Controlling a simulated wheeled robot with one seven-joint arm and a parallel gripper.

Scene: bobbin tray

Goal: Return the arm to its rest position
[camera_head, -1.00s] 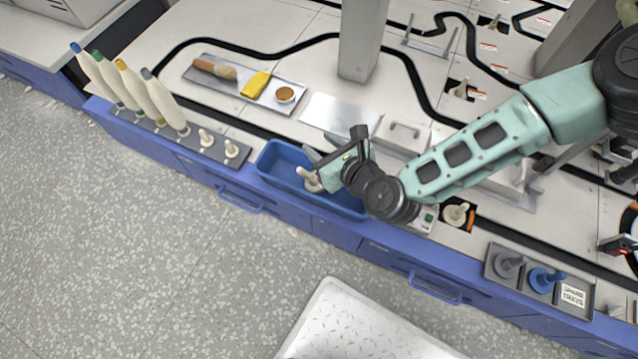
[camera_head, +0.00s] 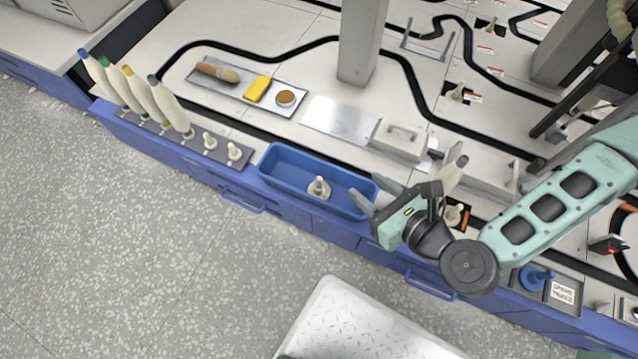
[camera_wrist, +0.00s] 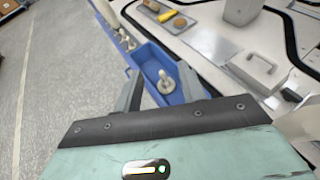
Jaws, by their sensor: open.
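My gripper (camera_head: 370,195) is open and empty, just right of the blue tray (camera_head: 288,178) in the head view. Its two fingers are spread apart, with nothing between them touching. A pale peg-like piece (camera_head: 319,189) stands inside the tray toward its right end. In the wrist view, the same piece (camera_wrist: 166,84) shows in the blue tray (camera_wrist: 150,56), beyond and between the spread fingers. My arm comes in from the right side of the head view.
A rack (camera_head: 180,140) with several tall pale bobbins and two short pegs is left of the tray. A grey post (camera_head: 361,40) stands behind. Floor in front is mostly open.

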